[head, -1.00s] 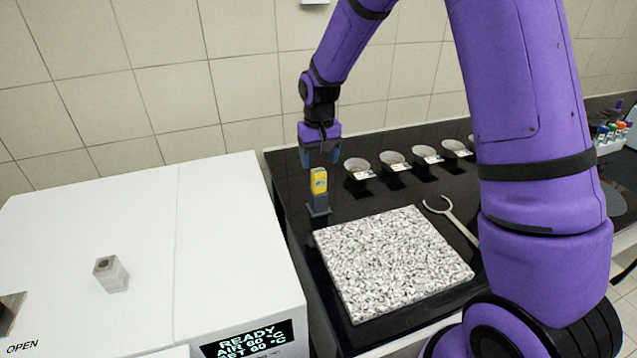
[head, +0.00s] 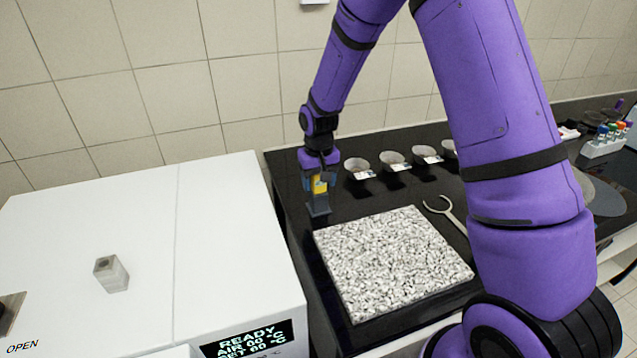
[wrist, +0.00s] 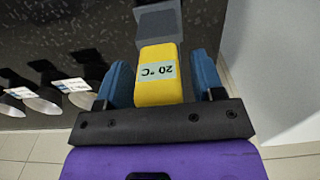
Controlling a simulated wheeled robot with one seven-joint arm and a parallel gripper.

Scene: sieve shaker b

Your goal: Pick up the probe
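The probe (head: 320,186) is a yellow block with a small display, standing upright in a dark holder (head: 318,205) on the black bench. In the wrist view the yellow probe (wrist: 158,82) has a label reading 20 °C, and the grey holder (wrist: 158,22) lies beyond it. My gripper (head: 319,180) is lowered over the probe from above. In the wrist view the blue fingers of my gripper (wrist: 162,80) stand on either side of the probe, with visible gaps, so it is open. The fingers partly hide the probe in the head view.
A speckled stone slab (head: 390,262) and a fork-shaped tool (head: 449,215) lie in front. Several cups with labels (head: 394,160) stand right of the holder. A white machine (head: 225,235) with a small block (head: 111,274) on top fills the left. The tiled wall is behind.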

